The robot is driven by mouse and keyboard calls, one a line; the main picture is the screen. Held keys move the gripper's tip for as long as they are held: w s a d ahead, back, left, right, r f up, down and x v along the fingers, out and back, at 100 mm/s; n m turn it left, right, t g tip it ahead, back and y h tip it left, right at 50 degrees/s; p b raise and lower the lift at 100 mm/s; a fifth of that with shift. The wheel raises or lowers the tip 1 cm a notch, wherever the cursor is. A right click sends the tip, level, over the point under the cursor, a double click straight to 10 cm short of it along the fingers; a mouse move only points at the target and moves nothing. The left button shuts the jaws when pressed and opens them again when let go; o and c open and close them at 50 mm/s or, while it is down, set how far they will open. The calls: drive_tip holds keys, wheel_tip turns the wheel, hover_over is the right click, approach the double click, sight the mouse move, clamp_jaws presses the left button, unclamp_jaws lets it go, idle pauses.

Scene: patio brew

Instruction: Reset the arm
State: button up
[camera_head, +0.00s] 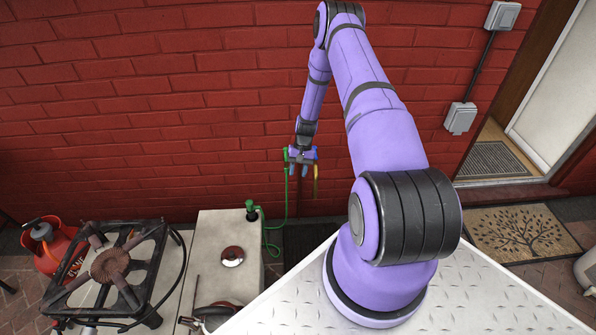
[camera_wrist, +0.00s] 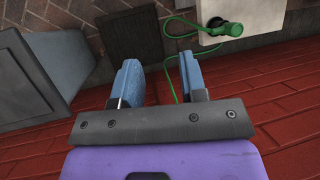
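My gripper (camera_head: 303,168) hangs at the end of my purple arm in front of the red brick wall, pointing down. In the wrist view my gripper (camera_wrist: 160,75) shows two blue fingers standing apart with nothing between them. A thin green hose (camera_wrist: 172,75) passes behind the gap, and I see no contact with it. In the head view a narrow yellow strip (camera_head: 316,185) shows just right of the fingers; I cannot tell what it is.
A pale cabinet (camera_head: 222,285) with a green hose fitting (camera_head: 252,210) stands left of centre. Left of it are a black gas burner (camera_head: 110,275) and a red gas bottle (camera_head: 48,240). A doormat (camera_head: 522,232) lies at the right by the doorway. Brick wall (camera_head: 150,130) spans the back.

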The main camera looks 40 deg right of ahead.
idle(0.3)
drive_tip(key=w+a+r+n+t+h, duration=0.1)
drive_tip(key=w+a+r, duration=0.1)
drive_tip(key=r, duration=1)
drive_tip(key=w+a+r+n+h, duration=0.1)
drive_tip(key=w+a+r, duration=0.15)
drive_tip(key=r, duration=0.95)
drive_tip(key=s+a+r+n+t+h, duration=0.1)
drive_tip(key=s+a+r, duration=0.15)
drive_tip(key=r, duration=0.65)
drive_tip(key=s+a+r+n+t+h, duration=0.1)
drive_tip(key=a+r, duration=0.3)
drive_tip(key=r, duration=0.5)
drive_tip(key=s+a+r+n+t, duration=0.1)
drive_tip(key=s+a+r, duration=0.3)
drive_tip(key=s+r, duration=0.25)
drive_tip(key=s+a+r+n+t, duration=0.1)
drive_tip(key=s+a+r, duration=0.45)
drive_tip(key=r, duration=0.25)
drive_tip(key=s+a+r+t, duration=0.1)
drive_tip(key=s+a+r, duration=0.1)
drive_tip(key=s, duration=0.7)
drive_tip(key=s+a+r+n+t, duration=0.1)
drive_tip(key=s+a+r, duration=0.1)
drive_tip(key=s, duration=0.6)
drive_tip(key=shift+s+n+h, duration=0.3)
drive_tip(key=shift+s, duration=0.05)
